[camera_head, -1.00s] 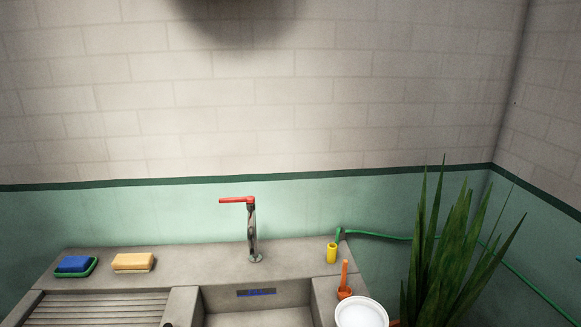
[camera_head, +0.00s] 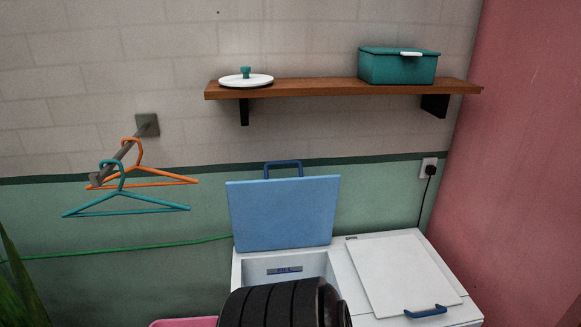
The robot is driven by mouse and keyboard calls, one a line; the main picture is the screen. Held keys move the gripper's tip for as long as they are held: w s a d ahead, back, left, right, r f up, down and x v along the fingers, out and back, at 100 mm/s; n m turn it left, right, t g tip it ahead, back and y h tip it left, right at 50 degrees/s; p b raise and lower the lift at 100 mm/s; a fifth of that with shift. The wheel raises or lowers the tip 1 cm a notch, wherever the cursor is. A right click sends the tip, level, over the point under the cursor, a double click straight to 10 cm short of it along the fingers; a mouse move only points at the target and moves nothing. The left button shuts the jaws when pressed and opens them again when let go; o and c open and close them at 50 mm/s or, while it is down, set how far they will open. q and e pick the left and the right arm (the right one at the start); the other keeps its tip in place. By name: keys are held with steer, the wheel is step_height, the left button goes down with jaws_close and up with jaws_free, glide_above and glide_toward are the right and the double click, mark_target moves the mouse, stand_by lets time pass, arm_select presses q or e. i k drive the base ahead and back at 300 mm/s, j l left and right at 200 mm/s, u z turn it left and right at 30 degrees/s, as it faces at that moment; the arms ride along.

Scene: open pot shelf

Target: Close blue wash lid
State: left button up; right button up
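The blue wash lid (camera_head: 282,213) stands upright, open, at the back of the left half of the white washing machine (camera_head: 360,300). Its dark blue handle (camera_head: 283,166) is at its top edge. The open tub (camera_head: 285,270) shows below the lid, with a small display inside. The right half has a white lid (camera_head: 402,275) lying shut, with a blue handle near its front corner. A black ribbed arm part of mine covers the front of the machine at the bottom middle. Neither gripper shows.
A wooden shelf (camera_head: 320,91) above holds a white round lid (camera_head: 246,80) and a teal box (camera_head: 398,67). Orange and teal hangers (camera_head: 127,212) hang at left. A pink basin (camera_head: 184,322) is at the bottom. A pink wall (camera_head: 525,160) bounds the right.

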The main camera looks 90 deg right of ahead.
mark_target(267, 213)
steer(key=l+z, duration=0.1)
steer(key=z, duration=2.1)
steer(key=l, duration=0.1)
